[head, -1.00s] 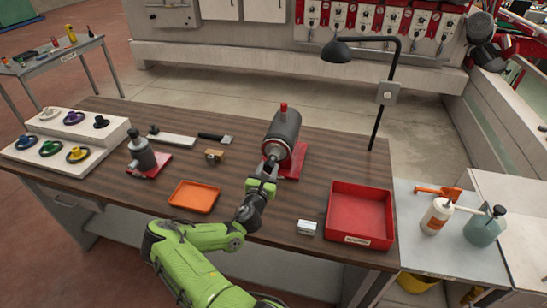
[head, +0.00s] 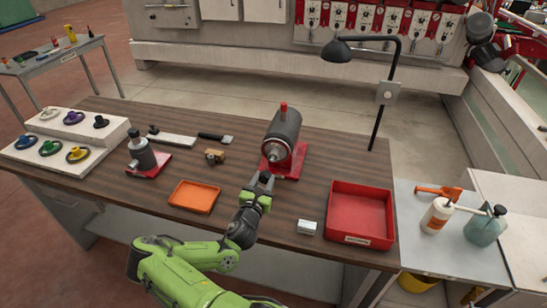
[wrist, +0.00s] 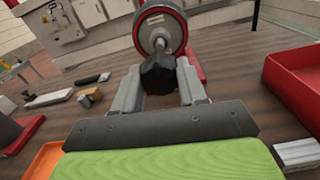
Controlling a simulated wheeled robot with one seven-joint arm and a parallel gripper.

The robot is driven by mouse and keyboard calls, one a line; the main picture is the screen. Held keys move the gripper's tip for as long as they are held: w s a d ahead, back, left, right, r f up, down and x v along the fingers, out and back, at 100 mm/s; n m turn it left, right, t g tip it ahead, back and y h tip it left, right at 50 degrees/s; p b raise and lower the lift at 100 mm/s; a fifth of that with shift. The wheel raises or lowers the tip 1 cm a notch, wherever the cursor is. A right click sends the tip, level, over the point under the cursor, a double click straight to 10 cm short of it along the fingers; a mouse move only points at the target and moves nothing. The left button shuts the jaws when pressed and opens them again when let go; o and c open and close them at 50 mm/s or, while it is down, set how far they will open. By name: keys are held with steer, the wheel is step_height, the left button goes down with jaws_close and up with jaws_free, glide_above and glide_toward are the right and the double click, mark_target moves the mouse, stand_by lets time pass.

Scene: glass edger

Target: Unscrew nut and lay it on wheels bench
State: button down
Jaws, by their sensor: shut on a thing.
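My gripper (head: 262,182) is shut on a dark, faceted nut (wrist: 160,76), held between the two grey fingers in the wrist view. In the head view the nut is too small to make out clearly. The spindle motor (head: 282,135), a dark cylinder with a red top knob, stands on a red base behind the gripper. Its spindle shaft (wrist: 160,43) with a pale round flange shows just beyond the nut. In the head view a gap separates the gripper from the motor face.
An orange tray (head: 194,196) lies left of my gripper and a red bin (head: 360,213) to the right. A small metal block (head: 307,227) sits near the front edge. A lamp post (head: 378,115) stands at back right. Coloured wheels rest on a white stepped rack (head: 75,137) at left.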

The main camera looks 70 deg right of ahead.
steer(key=s+a, duration=0.1)
steer(key=a, duration=0.5)
steer(key=shift+a, duration=0.4)
